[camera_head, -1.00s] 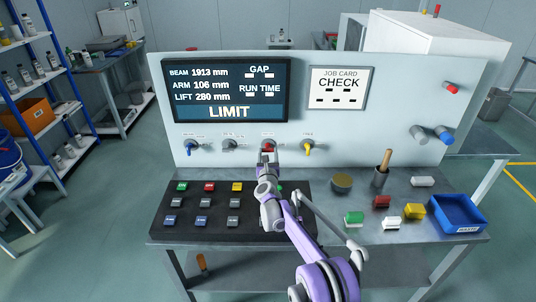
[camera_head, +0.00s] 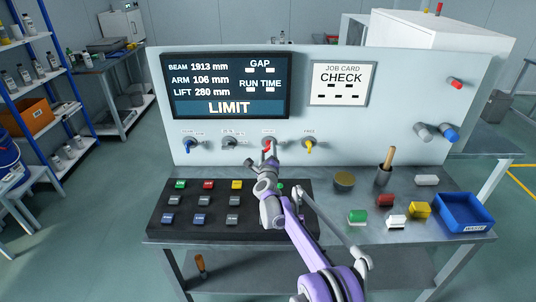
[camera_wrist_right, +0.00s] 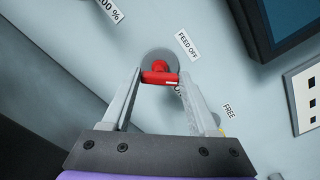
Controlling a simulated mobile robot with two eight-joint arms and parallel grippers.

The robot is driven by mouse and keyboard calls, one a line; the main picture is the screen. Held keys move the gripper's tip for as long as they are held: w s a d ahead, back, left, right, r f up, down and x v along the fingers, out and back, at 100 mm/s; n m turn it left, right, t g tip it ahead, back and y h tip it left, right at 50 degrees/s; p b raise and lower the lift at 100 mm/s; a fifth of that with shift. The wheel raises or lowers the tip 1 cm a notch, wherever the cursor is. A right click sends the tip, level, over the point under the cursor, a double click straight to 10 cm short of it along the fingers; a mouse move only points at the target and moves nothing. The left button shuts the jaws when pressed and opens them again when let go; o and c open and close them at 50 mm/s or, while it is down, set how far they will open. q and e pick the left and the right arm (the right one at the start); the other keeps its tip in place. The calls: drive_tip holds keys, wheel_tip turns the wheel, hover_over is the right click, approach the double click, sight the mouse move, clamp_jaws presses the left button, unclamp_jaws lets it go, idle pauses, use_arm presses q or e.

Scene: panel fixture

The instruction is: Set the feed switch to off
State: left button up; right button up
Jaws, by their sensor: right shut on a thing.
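The feed switch is a red knob (camera_wrist_right: 159,66) on a round grey base on the upright panel. It also shows as a small red spot in the head view (camera_head: 267,147), third from the left in the row. My right gripper (camera_wrist_right: 160,79) is shut on its red bar, with a finger at each end. A white mark shows on the bar's right part. The FEED OFF label (camera_wrist_right: 187,45) lies up and right of the knob; another label below it is partly hidden by a finger. My left gripper is not in view.
A blue knob (camera_head: 188,146), a grey knob (camera_head: 230,144) and a yellow knob (camera_head: 309,147) share the row. A black button box (camera_head: 250,236) lies below. Loose blocks, a cup (camera_head: 383,177) and a blue bin (camera_head: 463,214) stand on the right.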

drive_tip(key=n+b, duration=0.1)
drive_tip(key=n, duration=0.3)
drive_tip(key=shift+a+f+n+b, duration=0.1)
drive_tip(key=shift+f+n+b, duration=0.05)
drive_tip(key=shift+n+b, duration=0.9)
drive_tip(key=shift+n, duration=1.15)
drive_tip(key=o, duration=1.4)
drive_tip(key=s, duration=1.1)
drive_tip(key=shift+b, duration=0.35)
drive_tip(key=shift+w, duration=0.1)
